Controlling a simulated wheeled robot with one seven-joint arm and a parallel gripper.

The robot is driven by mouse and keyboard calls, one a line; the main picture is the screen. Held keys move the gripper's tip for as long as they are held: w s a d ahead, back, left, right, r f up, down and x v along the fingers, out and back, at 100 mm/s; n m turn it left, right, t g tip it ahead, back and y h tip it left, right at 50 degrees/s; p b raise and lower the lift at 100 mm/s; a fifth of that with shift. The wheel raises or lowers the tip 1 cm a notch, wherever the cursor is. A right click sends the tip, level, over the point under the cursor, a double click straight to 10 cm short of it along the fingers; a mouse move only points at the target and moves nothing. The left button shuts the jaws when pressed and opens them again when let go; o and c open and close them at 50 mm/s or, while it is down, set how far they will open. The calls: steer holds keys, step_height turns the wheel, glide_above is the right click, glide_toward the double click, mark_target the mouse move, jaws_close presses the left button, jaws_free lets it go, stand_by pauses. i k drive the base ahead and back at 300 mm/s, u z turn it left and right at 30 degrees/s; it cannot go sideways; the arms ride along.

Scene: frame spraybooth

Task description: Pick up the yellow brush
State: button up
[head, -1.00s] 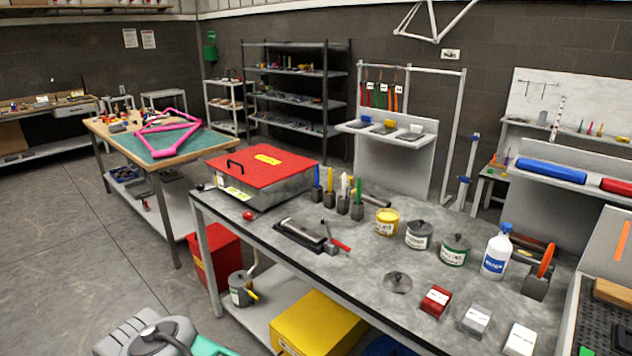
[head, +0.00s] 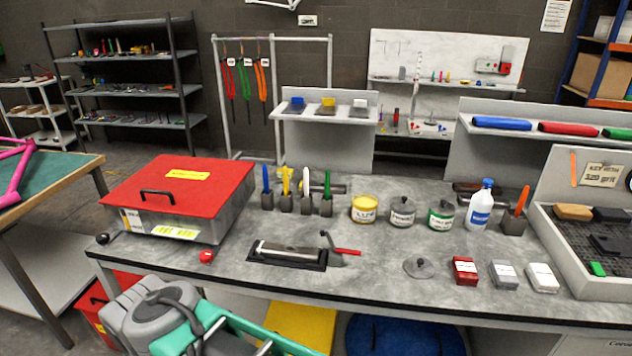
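The yellow brush (head: 285,181) stands upright in a small dark grey block holder on the grey workbench (head: 388,299). It is second from the left in a row, between a blue brush (head: 265,179) and a white brush (head: 305,179). A green brush (head: 327,184) stands at the right end of the row. Part of my arm, grey and teal, shows at the lower left, in front of the bench. My gripper is not in view, so I cannot see its fingers or whether it holds anything.
A red-lidded metal box (head: 182,187) stands left of the brushes. A black tray with a metal bar (head: 290,253) lies in front of them. A yellow tin (head: 366,209) and other tins stand to the right. A red ball (head: 206,256) sits near the bench's front edge.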

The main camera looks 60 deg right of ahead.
mark_target(286, 179)
steer(key=z, duration=0.95)
steer(key=i, duration=0.9)
steer(key=z, duration=0.95)
